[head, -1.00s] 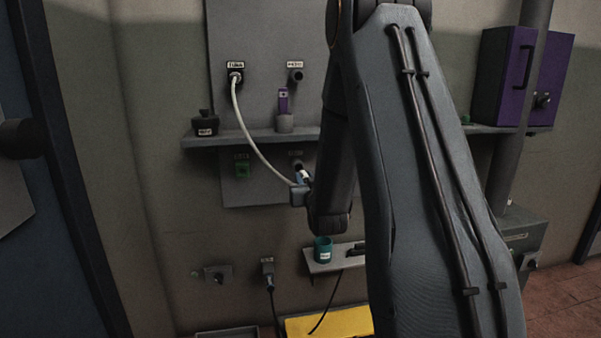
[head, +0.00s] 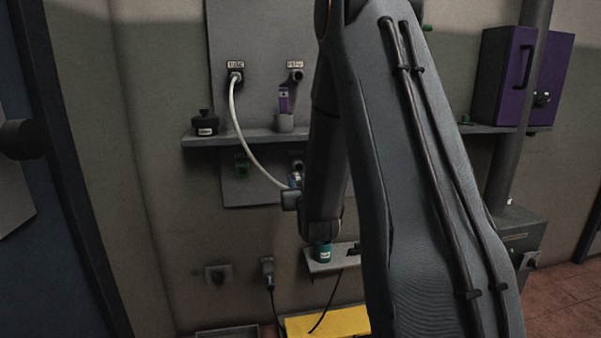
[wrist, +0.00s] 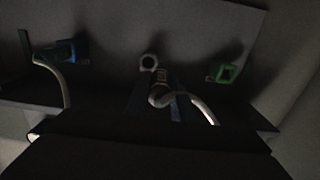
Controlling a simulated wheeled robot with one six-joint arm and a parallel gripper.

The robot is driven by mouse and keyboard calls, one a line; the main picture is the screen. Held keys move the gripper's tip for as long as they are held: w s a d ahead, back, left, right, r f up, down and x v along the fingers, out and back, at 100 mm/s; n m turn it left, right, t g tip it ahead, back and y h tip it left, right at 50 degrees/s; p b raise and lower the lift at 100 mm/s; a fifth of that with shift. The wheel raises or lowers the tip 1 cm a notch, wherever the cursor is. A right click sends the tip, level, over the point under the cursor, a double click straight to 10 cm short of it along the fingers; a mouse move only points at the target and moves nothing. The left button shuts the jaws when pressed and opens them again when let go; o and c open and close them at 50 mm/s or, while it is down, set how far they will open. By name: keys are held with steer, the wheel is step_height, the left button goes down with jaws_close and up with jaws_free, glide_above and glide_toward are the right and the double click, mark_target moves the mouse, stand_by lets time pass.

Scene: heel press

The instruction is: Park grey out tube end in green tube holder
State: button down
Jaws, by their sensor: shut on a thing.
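The pale grey tube (head: 243,130) hangs in a curve from an upper wall port down to my gripper (head: 292,192). In the wrist view my gripper (wrist: 158,100) is shut on the tube end (wrist: 160,92), and the tube (wrist: 203,107) bends away to the right. The green tube holder (head: 242,164) sits on the lower wall panel, left of and above my gripper. It also shows in the wrist view as a green frame (wrist: 226,73), right of the held end and apart from it. The fingertips are small and dark in the head view.
A shelf (head: 225,138) above carries a black pot (head: 205,124) and a grey cup (head: 284,123) with a purple item. A teal cup (head: 323,252) stands on a small ledge under my arm. The wrist view shows a pale ring (wrist: 149,62) and a blue fitting (wrist: 72,50).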

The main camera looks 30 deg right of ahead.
steer(key=w+a, duration=0.2)
steer(key=a, duration=0.6)
steer(key=w+a, duration=0.2)
steer(key=a, duration=0.5)
steer(key=shift+w+a, duration=0.3)
steer(key=shift+a, duration=0.05)
stand_by(0.6)
steer(key=shift+w+b, duration=0.1)
steer(key=shift+b, duration=0.2)
steer(key=shift+b+x, duration=0.5)
steer(key=shift+x, duration=1.85)
steer(key=shift+x, duration=1.45)
stand_by(0.9)
steer(key=c, duration=1.4)
jaws_free()
steer(key=shift+c, duration=0.2)
